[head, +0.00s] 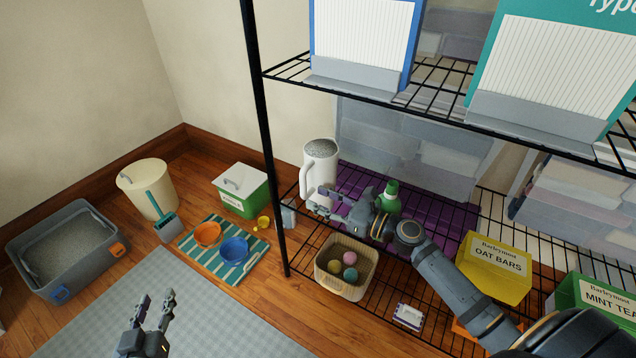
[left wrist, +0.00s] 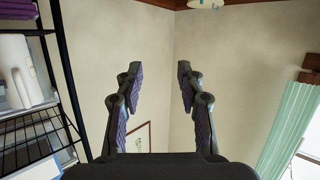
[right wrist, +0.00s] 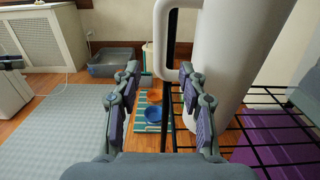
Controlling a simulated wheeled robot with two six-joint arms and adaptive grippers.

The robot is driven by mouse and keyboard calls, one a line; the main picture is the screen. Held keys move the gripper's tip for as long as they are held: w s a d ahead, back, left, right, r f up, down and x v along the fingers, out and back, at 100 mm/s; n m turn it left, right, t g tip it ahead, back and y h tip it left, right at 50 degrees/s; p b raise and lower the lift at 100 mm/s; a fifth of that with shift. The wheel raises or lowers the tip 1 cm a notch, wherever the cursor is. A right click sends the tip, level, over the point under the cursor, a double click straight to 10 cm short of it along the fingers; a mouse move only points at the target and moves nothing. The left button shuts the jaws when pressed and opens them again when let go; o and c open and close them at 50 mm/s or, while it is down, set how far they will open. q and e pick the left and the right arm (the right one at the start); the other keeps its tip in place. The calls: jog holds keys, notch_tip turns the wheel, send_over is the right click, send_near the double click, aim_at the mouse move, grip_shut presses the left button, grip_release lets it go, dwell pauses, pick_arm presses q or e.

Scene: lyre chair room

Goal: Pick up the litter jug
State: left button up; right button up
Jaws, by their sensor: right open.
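The litter jug (head: 321,160) is a tall white jug with grey grains showing at its top. It stands upright on the wire shelf, and its handle faces left. It also fills the upper right of the right wrist view (right wrist: 232,60), with its handle (right wrist: 160,45) ahead of the fingers. My right gripper (head: 322,201) is open at the jug's lower front. In the right wrist view, the handle's lower bend appears between the fingertips, nearer the right finger; I cannot tell if they touch. My left gripper (head: 156,300) is open and empty above the floor mat.
A black shelf post (head: 262,130) stands left of the jug. A green bottle (head: 388,197) and a basket of balls (head: 328,282) are close to my right arm.

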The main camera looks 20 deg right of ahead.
aim_at(307, 193)
jog(key=shift+w+a, duration=0.25)
jog(key=shift+w, duration=0.1)
jog(key=x, duration=0.4)
jog(key=shift+w+a, duration=0.3)
pick_arm(q)
jog(key=r, duration=0.1)
jog(key=w+r+t, duration=0.1)
jog(key=r, duration=0.1)
jog(key=shift+a, duration=0.1)
pick_arm(e)
grip_shut()
pick_arm(q)
jog(key=shift+w, duration=0.1)
pick_arm(e)
jog(key=shift+r, duration=0.1)
